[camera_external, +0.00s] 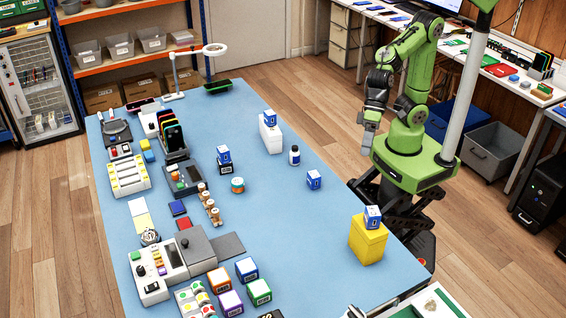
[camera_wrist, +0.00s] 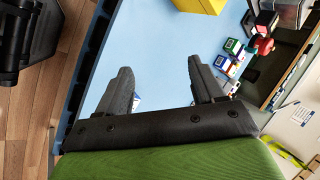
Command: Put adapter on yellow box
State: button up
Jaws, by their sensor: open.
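The yellow box (camera_external: 367,243) stands at the table's near right edge, with a small blue-and-white box (camera_external: 373,216) on top. Similar blue-and-white boxes sit on a white block (camera_external: 270,117), on a dark block (camera_external: 223,154) and directly on the table (camera_external: 314,179). I cannot tell which of these is the adapter. My gripper (camera_external: 369,128) is raised beyond the table's right edge, apart from all of them. In the wrist view my gripper (camera_wrist: 160,72) is open and empty over the blue table; part of the yellow box (camera_wrist: 200,4) shows at the top edge.
The blue table (camera_external: 275,215) has clear room in its middle.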

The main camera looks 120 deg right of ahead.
jog(key=s+d+r+n+h, duration=0.4)
jog(key=s+d+n, duration=0.5)
jog(key=s+d, duration=0.4)
jog(key=shift+s, duration=0.9)
jog(key=shift+r, duration=0.15)
